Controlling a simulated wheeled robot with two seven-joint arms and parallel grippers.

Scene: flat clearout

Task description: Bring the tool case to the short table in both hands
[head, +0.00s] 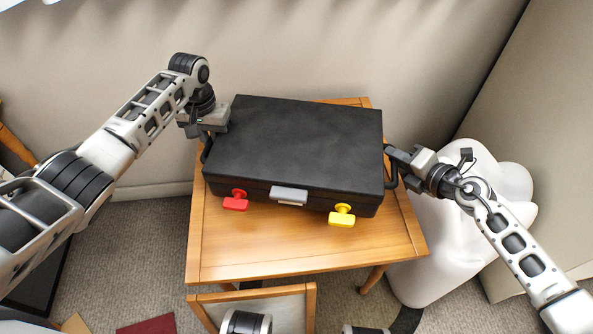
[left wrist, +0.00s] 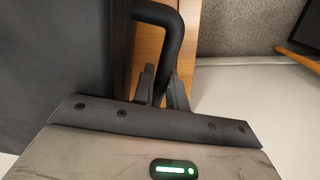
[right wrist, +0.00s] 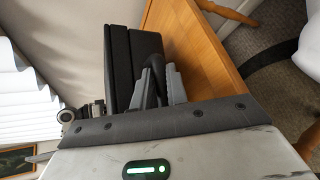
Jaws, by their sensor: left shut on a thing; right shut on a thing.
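My right gripper (head: 393,165) is shut on the right end handle, which is partly hidden by the fingers (right wrist: 160,85) in the right wrist view.
A wooden chair (head: 255,296) stands at the table's front edge. A white rounded object (head: 430,250) is close to the table's right side. Walls stand behind and to the right. A dark red item (head: 147,325) lies on the carpet at lower left.

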